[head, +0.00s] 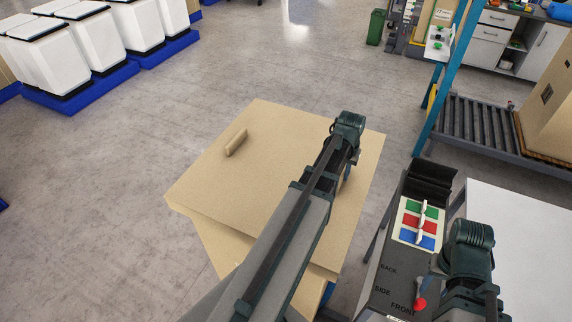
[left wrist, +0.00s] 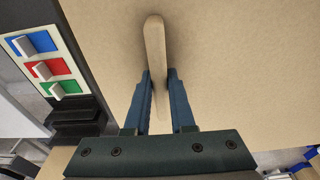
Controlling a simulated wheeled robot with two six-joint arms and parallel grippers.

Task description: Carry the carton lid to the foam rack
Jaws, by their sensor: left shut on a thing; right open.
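The carton lid (head: 275,170) is a flat tan panel over a tan carton (head: 225,247); its edges look out of line with the carton, and I cannot tell whether they touch. A bar handle (head: 236,142) stands free on the lid's left part. My left gripper (head: 347,172) is over the lid's right part. In the left wrist view its blue fingers (left wrist: 160,100) are shut on a second tan handle (left wrist: 155,50). My right gripper (head: 440,268) is open beside the switch box, its fingers mostly hidden. I cannot make out a foam rack.
A switch box (head: 378,250) with green, red and blue switches and a red knob stands right of the carton. A white table (head: 520,225) and roller conveyor (head: 480,125) are further right. White bins (head: 90,45) on blue pallets stand back left.

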